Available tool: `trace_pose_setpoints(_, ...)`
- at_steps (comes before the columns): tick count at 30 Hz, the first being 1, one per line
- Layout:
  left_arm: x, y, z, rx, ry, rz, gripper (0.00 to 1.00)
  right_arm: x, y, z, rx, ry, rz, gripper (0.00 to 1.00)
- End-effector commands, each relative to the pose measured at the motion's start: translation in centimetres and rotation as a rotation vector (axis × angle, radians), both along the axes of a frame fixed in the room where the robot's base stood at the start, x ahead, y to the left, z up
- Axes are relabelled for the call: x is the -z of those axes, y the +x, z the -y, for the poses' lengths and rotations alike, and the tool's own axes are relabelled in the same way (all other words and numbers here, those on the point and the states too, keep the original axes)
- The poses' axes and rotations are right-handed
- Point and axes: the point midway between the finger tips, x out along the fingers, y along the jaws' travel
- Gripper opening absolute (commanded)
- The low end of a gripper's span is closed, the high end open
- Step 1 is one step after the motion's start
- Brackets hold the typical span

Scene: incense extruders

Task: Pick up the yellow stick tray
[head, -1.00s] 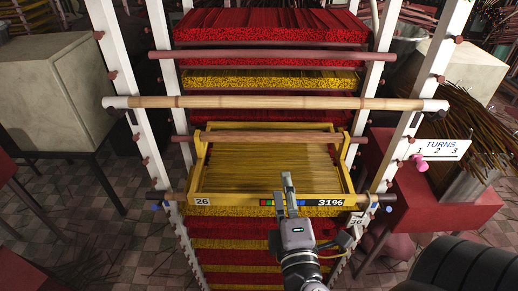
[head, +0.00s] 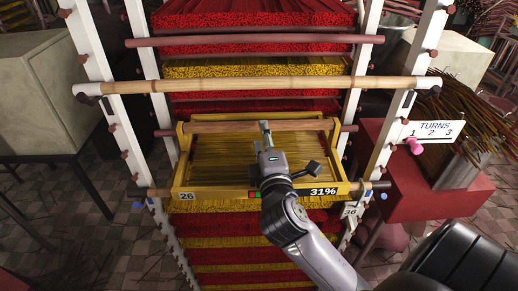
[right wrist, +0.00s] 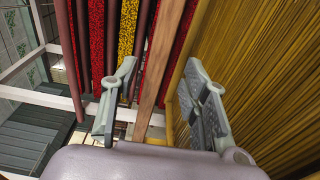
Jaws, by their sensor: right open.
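The gripper and forearm hide part of the sticks and front edge. My left gripper is out of view.
A bamboo pole (head: 230,86) crosses the white rack posts (head: 95,75) above the tray. Red and yellow stick layers (head: 255,40) fill the rack above and below. A red table (head: 425,195) with loose sticks and a "TURNS" sign (head: 435,130) stands right, a grey box (head: 35,95) left.

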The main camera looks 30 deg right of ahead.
Motion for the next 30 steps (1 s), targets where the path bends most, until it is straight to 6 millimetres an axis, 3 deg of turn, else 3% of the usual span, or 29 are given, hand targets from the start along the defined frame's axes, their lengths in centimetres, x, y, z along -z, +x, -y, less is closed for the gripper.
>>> trace_pose_setpoints(9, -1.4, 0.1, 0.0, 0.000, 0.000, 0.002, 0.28, -0.5, 4.1, 1.4, 0.001, -0.003, 0.001, 0.42)
trace_pose_setpoints(18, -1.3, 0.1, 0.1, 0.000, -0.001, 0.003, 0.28, -0.3, 4.5, 1.6, 0.000, 0.000, 0.001, 0.42)
trace_pose_setpoints(30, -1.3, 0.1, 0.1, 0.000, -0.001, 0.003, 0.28, -0.3, 4.5, 1.6, 0.000, 0.000, 0.001, 0.15)
